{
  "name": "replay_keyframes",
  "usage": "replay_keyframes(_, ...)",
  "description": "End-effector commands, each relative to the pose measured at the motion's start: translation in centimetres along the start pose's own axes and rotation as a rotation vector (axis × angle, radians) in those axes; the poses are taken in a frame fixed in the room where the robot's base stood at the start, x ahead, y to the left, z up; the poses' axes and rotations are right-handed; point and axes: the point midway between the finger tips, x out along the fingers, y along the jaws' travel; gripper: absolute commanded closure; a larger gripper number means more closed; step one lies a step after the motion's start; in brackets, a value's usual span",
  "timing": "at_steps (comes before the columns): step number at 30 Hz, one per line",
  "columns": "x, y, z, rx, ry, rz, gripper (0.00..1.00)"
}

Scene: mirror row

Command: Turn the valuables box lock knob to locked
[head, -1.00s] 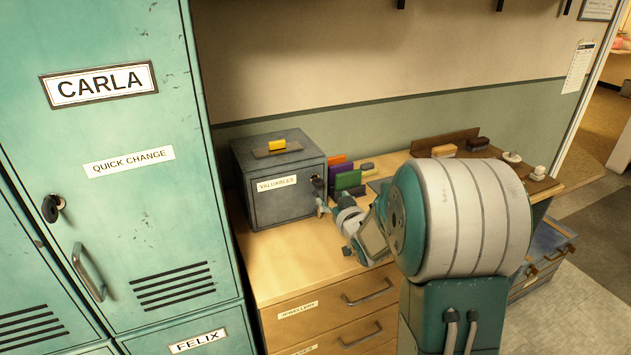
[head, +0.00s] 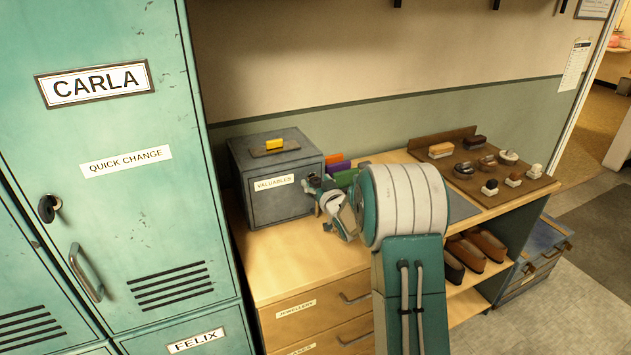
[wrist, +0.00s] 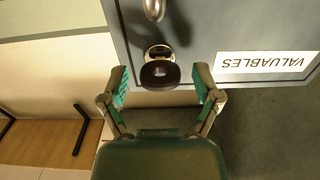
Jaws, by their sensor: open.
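The valuables box (head: 283,201) is a grey metal box on the wooden drawer unit, with a "VALUABLES" label (head: 273,183) on its front. Its lock knob (wrist: 160,74) shows in the wrist view as a dark round knob on a bright collar, below a metal handle-like part (wrist: 154,9). My gripper (wrist: 161,86) is open, its two fingers on either side of the knob with gaps to it. In the head view my gripper (head: 318,192) is at the right side of the box front, and my arm and gripper hide the knob there. The label appears upside down in the wrist view.
A yellow block (head: 275,144) lies on the box's top. Coloured upright cards (head: 338,168) stand just right of the box. A brown board with brushes and small items (head: 497,170) lies further right. The teal locker (head: 120,200) stands close on the left.

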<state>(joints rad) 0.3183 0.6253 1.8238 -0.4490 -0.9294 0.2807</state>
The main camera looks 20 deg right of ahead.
Motion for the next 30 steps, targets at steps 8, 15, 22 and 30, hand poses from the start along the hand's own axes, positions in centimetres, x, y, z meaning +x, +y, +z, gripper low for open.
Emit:
replay_keyframes(8,0.55,-0.04,-0.02,0.0,0.0,0.0,0.19)
replay_keyframes(15,0.53,-0.04,-0.01,0.0,0.0,0.0,0.9)
replay_keyframes(22,0.57,-0.04,-0.01,-0.002,0.0,0.0,1.0)
replay_keyframes(30,0.61,-0.07,0.0,-0.062,0.001,0.0,1.0)
